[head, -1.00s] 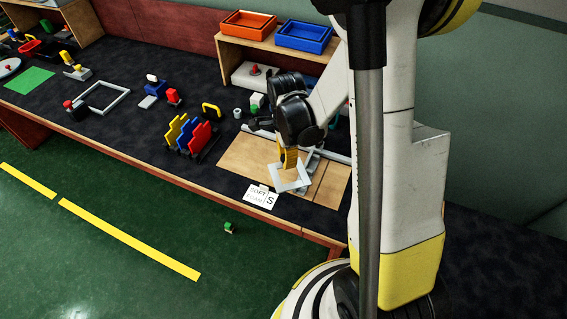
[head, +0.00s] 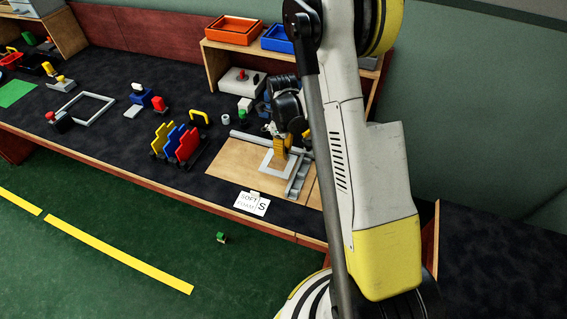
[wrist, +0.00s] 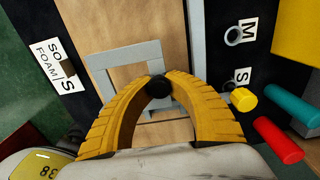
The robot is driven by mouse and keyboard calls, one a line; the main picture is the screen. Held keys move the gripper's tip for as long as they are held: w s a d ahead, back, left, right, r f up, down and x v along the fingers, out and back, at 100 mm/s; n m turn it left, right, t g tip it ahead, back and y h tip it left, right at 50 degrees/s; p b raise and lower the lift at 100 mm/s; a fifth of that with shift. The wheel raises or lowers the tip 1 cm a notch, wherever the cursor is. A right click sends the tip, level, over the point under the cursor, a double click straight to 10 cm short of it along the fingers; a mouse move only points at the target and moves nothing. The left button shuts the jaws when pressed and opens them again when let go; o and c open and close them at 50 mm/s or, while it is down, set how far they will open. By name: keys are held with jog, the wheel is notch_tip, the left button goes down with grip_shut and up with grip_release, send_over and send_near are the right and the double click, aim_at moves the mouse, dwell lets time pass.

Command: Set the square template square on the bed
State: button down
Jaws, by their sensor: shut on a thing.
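The square template is a light grey square frame with a square opening, seen in the head view (head: 265,160) and wrist view (wrist: 120,54). My gripper's yellow fingers (head: 281,150) are shut on one side of it; their tips also show in the wrist view (wrist: 157,88). The template is over the wooden bed (head: 232,162), near the grey corner rails. In the wrist view it looks turned a little against the bed's long rail (wrist: 197,40). I cannot tell whether it touches the bed. Its gripped side is partly hidden by the fingers.
A grey rail (head: 299,180) runs across the bed's right part. A "SOFT FOAM S" card (head: 251,204) lies at the front edge. Yellow, blue and red upright plates (head: 176,142) stand left of the bed. A shelf with orange (head: 234,30) and blue trays stands behind.

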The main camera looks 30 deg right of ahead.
aim_at(284, 163)
jog(key=shift+w+d+f, duration=0.1)
jog(key=shift+w+f, duration=0.1)
jog(key=shift+w, duration=0.05)
jog(key=shift+f+b, duration=0.95)
jog(key=shift+f, duration=1)
jog(key=shift+f, duration=0.2)
jog(key=c, duration=1.4)
grip_release()
jog(key=shift+r, duration=0.1)
